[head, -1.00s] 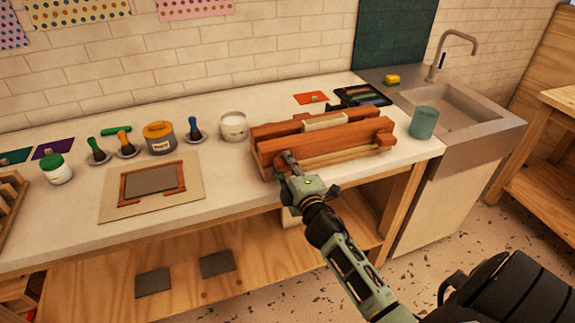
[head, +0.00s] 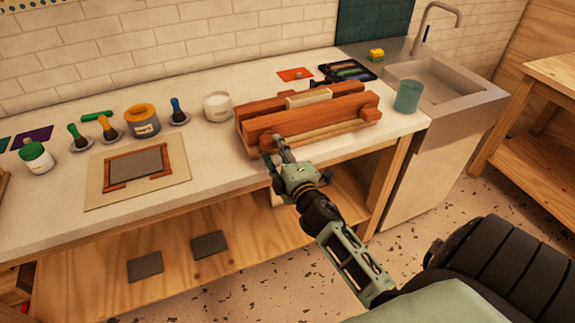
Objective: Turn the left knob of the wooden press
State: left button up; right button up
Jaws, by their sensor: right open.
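My left gripper is not in view.
A teal cup (head: 408,96) stands right of the press, beside the sink (head: 440,85). A white jar (head: 217,106) stands close on its left. A framed board (head: 140,167) lies further left. The worktop's front edge runs below my gripper.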

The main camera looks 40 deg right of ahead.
jog(key=v, duration=0.8)
jog(key=shift+s, duration=0.3)
jog(key=shift+a, duration=0.1)
jog(key=s+a+f+m+g+y, duration=0.1)
jog(key=s+a+f+m+g, duration=0.15)
jog(key=f, duration=0.95)
jog(key=s+a+f+m+g+y, duration=0.1)
jog(key=s+a+f+g, duration=0.2)
jog(key=f, duration=0.8)
jog(key=s+a+f+m+g+y, duration=0.1)
jog(key=s+a+f+m+g, duration=0.3)
jog(key=f, duration=0.8)
jog(key=s+a+f+m+g, duration=0.1)
jog(key=s+f+g, duration=0.1)
jog(key=s+f, duration=0.4)
jog(key=s+f+m+g, duration=0.1)
jog(key=s+f, duration=0.6)
jog(key=s, duration=0.8)
jog(key=s+a+f+m+g+y, duration=0.1)
jog(key=s+f+g, duration=0.3)
jog(key=s, duration=0.7)
notch_tip(320, 180, down, 2)
jog(key=shift+a+f+m, duration=0.25)
jog(key=shift+a+m, duration=0.05)
jog(key=shift+m, duration=0.15)
